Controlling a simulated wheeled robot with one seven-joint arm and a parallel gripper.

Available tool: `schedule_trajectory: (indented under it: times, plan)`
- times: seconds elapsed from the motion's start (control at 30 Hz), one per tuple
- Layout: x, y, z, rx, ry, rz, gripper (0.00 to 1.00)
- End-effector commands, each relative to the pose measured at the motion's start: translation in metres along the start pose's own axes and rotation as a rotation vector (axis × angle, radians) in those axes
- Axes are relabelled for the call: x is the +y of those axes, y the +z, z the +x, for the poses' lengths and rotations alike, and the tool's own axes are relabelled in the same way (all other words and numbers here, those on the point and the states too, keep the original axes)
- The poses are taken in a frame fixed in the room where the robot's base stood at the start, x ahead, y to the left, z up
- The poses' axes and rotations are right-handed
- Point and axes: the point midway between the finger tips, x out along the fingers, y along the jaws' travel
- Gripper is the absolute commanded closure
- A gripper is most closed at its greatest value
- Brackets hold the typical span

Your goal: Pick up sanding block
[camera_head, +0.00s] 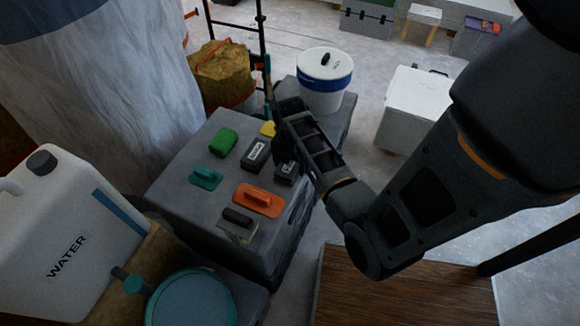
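Several small items lie on top of a grey box (172,205). At its near edge is a block with a dark grip and a pale base (238,218), which looks like a sanding block, though I cannot be sure. An orange float-like piece with a raised handle (260,199) lies just behind it. A teal handled piece (206,177) and a green block (224,142) lie further left. My gripper (284,148) is over the far right part of the box top, near the dark labelled blocks. Its fingertips are dark and unclear, so its opening does not show.
Dark labelled blocks (255,154) and a yellow piece (268,129) share the box top. A white bucket (325,78) stands behind. A water jug (70,235) and a teal round container (190,298) stand at the left front. A wooden surface (400,290) lies right.

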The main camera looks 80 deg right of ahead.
Motion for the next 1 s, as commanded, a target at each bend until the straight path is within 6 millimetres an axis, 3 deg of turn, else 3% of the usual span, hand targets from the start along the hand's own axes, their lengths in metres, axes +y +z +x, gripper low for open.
schedule_trajectory:
  times: [0.07, 0.4, 0.77, 1.0]
  plan:
    - [0.000, 0.000, 0.000, 0.000, 0.000, 0.000, 0.33]
    - [0.000, 0.000, 0.000, 0.000, 0.000, 0.000, 0.65]
    - [0.001, 0.000, -0.005, -0.001, 0.001, 0.000, 0.66]
    - [0.001, 0.001, -0.036, -0.003, 0.003, -0.001, 0.66]
